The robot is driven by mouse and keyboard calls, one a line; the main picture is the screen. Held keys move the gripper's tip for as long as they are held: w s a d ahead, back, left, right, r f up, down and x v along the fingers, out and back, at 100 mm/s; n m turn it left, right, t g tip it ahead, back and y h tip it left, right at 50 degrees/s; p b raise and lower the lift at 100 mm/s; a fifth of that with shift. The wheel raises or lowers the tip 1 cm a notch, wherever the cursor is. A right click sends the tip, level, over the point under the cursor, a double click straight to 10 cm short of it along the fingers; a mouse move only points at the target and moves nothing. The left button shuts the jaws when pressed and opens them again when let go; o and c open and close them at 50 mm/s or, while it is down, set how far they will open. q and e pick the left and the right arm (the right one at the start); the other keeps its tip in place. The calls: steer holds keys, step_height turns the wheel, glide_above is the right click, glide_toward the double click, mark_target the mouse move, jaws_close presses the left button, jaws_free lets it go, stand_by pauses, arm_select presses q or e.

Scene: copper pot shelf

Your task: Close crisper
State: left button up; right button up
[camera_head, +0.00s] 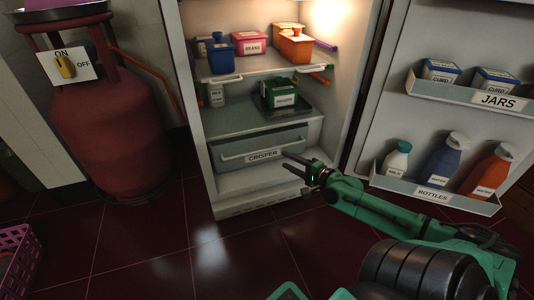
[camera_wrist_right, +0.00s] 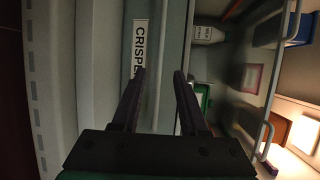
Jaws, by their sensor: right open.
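The crisper (camera_head: 232,153) is a grey drawer low in the open fridge, with a white CRISPER label and a bar handle across its front. How far it stands out cannot be told clearly. My right gripper (camera_head: 298,164) is open and empty near the right end of the drawer front. In the right wrist view, the gripper (camera_wrist_right: 160,75) points at the drawer front (camera_wrist_right: 165,50), its dark fingers apart, one overlapping the label. Contact with the drawer cannot be told. My left gripper does not show.
The fridge door (camera_head: 390,100) stands open on the right with jars and bottles racks. A green box (camera_head: 280,94) sits on a tray above the crisper. A red gas cylinder (camera_head: 110,120) stands left and a pink basket (camera_head: 15,258) lower left. The floor before the fridge is clear.

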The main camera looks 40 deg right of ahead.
steer(key=w, duration=0.3)
steer(key=w+f+b, duration=0.1)
steer(key=w, duration=0.2)
steer(key=w+f+b, duration=0.1)
steer(key=w, duration=0.2)
steer(key=shift+w+a, duration=0.2)
steer(key=shift+a, duration=0.15)
steer(key=shift+w, duration=0.35)
steer(key=shift+r, duration=0.1)
jaws_close()
stand_by(0.5)
